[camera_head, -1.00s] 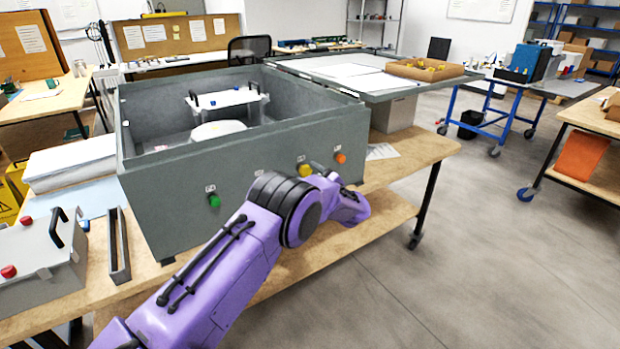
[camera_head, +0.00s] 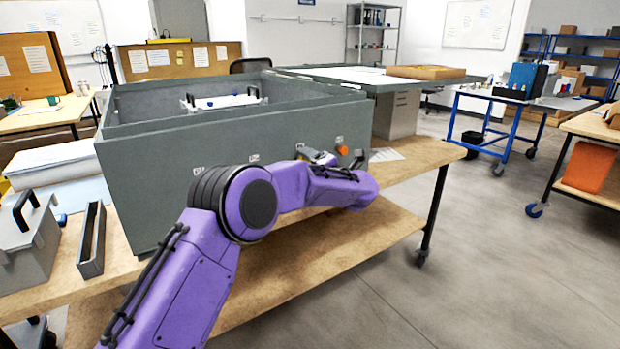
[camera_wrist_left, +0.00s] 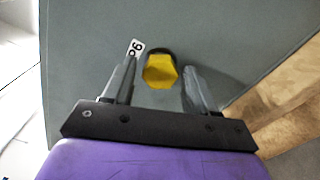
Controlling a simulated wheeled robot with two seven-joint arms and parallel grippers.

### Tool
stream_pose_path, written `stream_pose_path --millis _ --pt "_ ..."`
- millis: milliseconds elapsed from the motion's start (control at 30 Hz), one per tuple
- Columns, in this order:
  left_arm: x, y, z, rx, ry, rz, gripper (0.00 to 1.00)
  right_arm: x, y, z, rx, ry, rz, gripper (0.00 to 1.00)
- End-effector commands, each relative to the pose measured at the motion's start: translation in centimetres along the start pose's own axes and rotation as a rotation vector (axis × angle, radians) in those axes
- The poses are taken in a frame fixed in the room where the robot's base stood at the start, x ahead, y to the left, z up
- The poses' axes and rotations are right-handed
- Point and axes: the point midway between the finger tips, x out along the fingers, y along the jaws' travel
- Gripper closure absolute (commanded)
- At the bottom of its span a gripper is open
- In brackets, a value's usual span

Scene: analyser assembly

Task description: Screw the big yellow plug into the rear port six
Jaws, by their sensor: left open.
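The big yellow plug (camera_wrist_left: 160,70) sits at the grey wall of the analyser case (camera_head: 150,185), beside a label reading P6 (camera_wrist_left: 136,47). A dark ring shows behind the plug's upper edge; the port itself is hidden by it. My left gripper (camera_wrist_left: 159,76) is open, with one finger on each side of the plug. A gap shows between the plug and each finger in the wrist view. My right gripper is not in view.
A narrow open tray (camera_head: 92,240) and a grey box with a black handle (camera_head: 30,245) stand at the left on the wooden bench (camera_head: 420,150).

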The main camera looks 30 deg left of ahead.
Motion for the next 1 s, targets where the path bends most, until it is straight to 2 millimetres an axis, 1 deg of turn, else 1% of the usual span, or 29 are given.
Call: stream_pose_path --millis 33,700,800,1000 --pt "0.1 -0.7 -0.3 -0.044 0.002 0.000 0.43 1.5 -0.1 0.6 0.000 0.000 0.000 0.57" --pt "0.0 -0.5 -0.2 -0.631 0.000 0.000 0.43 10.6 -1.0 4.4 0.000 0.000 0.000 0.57" --pt "0.1 -0.2 -0.1 -0.696 0.001 0.000 0.43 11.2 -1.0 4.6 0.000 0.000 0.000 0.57" --pt "0.0 0.3 0.1 -0.715 0.000 0.000 0.43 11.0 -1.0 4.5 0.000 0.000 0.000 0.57"
